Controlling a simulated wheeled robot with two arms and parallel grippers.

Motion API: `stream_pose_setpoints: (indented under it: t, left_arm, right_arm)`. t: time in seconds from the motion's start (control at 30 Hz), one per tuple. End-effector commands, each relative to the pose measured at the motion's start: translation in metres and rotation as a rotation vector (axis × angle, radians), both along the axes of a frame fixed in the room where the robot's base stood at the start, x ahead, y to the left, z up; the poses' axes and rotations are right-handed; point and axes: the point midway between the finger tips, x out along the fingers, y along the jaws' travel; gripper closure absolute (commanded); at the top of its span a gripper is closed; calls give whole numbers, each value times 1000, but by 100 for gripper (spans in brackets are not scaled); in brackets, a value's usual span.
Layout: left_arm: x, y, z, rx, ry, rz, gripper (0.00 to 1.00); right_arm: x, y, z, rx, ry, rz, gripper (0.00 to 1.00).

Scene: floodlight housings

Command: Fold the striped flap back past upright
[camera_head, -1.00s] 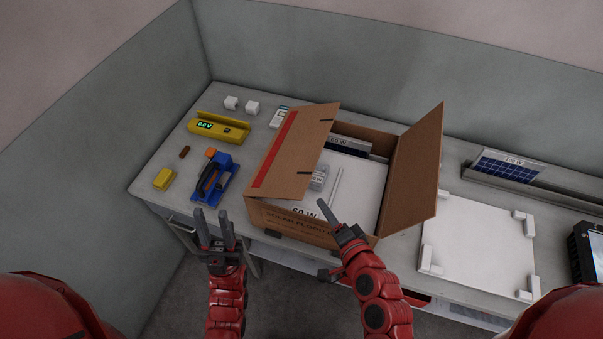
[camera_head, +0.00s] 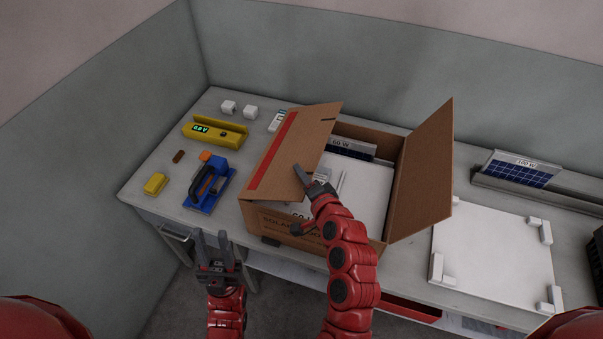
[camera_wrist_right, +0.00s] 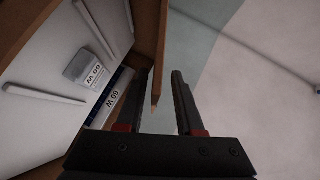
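The cardboard box (camera_head: 275,223) stands open on the table. Its striped flap (camera_head: 303,150), brown with a red stripe, leans inward over the left part of the opening. My right gripper (camera_head: 303,180) is at the flap's lower right corner. In the right wrist view its two fingers (camera_wrist_right: 165,88) are apart and the flap's edge (camera_wrist_right: 157,60) lies between them; contact is unclear. My left gripper (camera_head: 211,240) is open and empty in front of the table, left of the box.
The opposite flap (camera_head: 423,170) stands up on the right. Inside the box are a white panel (camera_head: 368,190) and a 60 W label piece (camera_head: 352,147). A blue tool (camera_head: 210,187) and a yellow tray (camera_head: 215,132) lie to the left. A white board (camera_head: 490,255) lies to the right.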

Motion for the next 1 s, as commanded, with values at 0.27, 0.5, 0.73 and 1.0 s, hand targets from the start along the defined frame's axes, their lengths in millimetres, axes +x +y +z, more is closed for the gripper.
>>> stream_pose_setpoints:
  t: [0.27,0.5,0.73,1.0]
  left_arm:
    - [0,0,3,0,0,0,64]
    - [0,0,2,0,0,0,64]
    - [0,0,2,0,0,0,64]
    - [0,0,2,0,0,0,64]
  right_arm:
    - [8,4,-4,-2,2,2,64]
    - [7,3,-4,-2,2,1,76]
    - [7,3,-4,-1,2,0,100]
    - [7,3,-4,-2,2,1,100]
